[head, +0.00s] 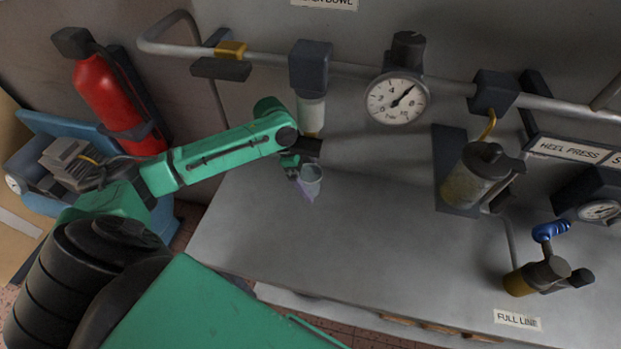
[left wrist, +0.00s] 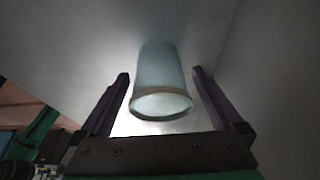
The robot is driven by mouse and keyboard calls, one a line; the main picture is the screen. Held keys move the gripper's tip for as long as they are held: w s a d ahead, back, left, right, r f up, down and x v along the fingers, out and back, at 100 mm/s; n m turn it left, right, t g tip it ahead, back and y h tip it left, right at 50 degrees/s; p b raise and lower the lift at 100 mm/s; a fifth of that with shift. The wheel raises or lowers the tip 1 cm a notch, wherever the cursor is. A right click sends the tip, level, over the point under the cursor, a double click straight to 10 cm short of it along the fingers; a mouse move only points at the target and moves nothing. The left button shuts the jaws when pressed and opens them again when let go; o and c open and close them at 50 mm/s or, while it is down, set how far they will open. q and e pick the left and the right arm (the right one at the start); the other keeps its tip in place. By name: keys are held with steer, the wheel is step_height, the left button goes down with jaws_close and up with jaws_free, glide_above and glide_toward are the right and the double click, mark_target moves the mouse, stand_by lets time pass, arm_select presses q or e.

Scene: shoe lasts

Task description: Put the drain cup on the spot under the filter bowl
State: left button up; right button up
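The filter bowl (head: 311,115) is a pale, cloudy cylinder hanging under a dark block on the wall pipe. The drain cup (head: 312,178) is a small clear cup below it in the head view. In the left wrist view the cup (left wrist: 162,80) lies between the two fingers, its round rim toward the camera. My left gripper (head: 302,172) is at the cup. Its fingers (left wrist: 160,85) are apart, with a narrow gap visible on each side of the cup. A purplish patch shows beside the cup; I cannot tell what it is. The spot is not clearly visible. My right gripper is not in view.
The grey bench (head: 270,235) is mostly clear. A pressure gauge (head: 397,100) and an oil bowl (head: 474,178) are on the wall to the right. A brass-coloured fitting (head: 524,278) stands near the front right. A red extinguisher (head: 112,100) hangs at left.

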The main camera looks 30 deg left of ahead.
arm_select(q)
steer(key=shift+a+r, duration=0.15)
steer(key=shift+r, duration=0.15)
steer(key=b+v, duration=0.1)
steer(key=v, duration=0.3)
steer(key=shift+a+r, duration=0.15)
steer(key=shift+r, duration=0.05)
steer(key=s+a+b, duration=0.1)
steer(key=a, duration=0.5)
steer(key=s+a+b, duration=0.1)
steer(key=s+a, duration=0.1)
steer(key=a, duration=0.4)
steer(key=s+a+b, duration=0.1)
steer(key=s+a, duration=0.1)
steer(key=a, duration=0.5)
steer(key=shift+s+a+b, duration=0.15)
steer(key=shift+b, duration=0.25)
